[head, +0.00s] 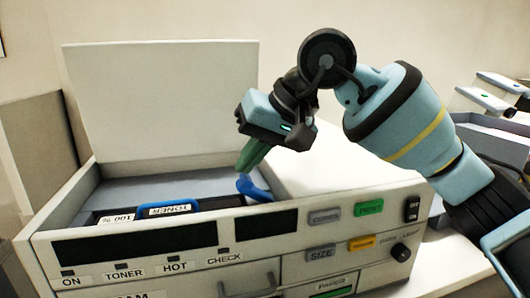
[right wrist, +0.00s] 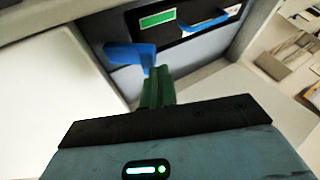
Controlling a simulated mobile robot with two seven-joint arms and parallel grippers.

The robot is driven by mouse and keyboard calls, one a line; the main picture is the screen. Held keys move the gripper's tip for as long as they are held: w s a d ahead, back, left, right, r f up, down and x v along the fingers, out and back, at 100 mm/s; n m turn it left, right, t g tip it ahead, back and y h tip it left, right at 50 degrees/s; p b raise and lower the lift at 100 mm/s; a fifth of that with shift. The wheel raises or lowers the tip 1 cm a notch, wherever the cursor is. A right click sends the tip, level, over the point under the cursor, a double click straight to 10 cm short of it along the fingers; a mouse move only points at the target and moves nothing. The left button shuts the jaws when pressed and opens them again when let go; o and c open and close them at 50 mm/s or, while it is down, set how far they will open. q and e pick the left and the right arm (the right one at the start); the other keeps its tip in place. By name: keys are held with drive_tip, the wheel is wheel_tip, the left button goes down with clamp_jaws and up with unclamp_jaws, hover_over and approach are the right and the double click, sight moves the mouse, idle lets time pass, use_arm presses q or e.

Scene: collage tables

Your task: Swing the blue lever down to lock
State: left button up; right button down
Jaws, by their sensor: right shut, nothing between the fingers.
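The blue lever (head: 252,188) stands inside the open printer bay, near its right wall, tilted up. In the right wrist view the lever (right wrist: 132,55) lies just beyond my fingertips. My right gripper (head: 248,163) is shut with nothing held, its green fingers pointing down just above the lever. In the right wrist view its fingers (right wrist: 157,88) appear right beside the lever's lower end; I cannot tell whether they touch. The toner cartridge (head: 120,215) with a blue handle (head: 168,207) sits in the bay. My left gripper is not in view.
The printer's lid (head: 165,100) stands open behind the bay. The front panel has several buttons, including a green one (head: 368,209), and a dark knob (head: 401,252). The white top (head: 330,165) right of the bay is clear. Other equipment (head: 490,100) stands at the far right.

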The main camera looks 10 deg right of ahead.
drive_tip(key=shift+a+f, duration=0.35)
drive_tip(key=shift+a, duration=0.4)
drive_tip(key=shift+s+a+f, duration=0.1)
drive_tip(key=shift+a+f, duration=0.5)
drive_tip(key=shift+a, duration=0.2)
drive_tip(key=shift+a+f+h, duration=0.1)
drive_tip(key=shift+a+h, duration=0.2)
drive_tip(key=shift+a+f+h+p, duration=0.2)
drive_tip(key=shift+f+h+p, duration=0.1)
drive_tip(key=shift+d+f, duration=0.1)
drive_tip(key=shift+d, duration=0.05)
drive_tip(key=shift+d+f, duration=0.25)
drive_tip(key=shift+d, duration=0.2)
drive_tip(key=shift+f, duration=0.2)
drive_tip(key=shift+d, duration=0.1)
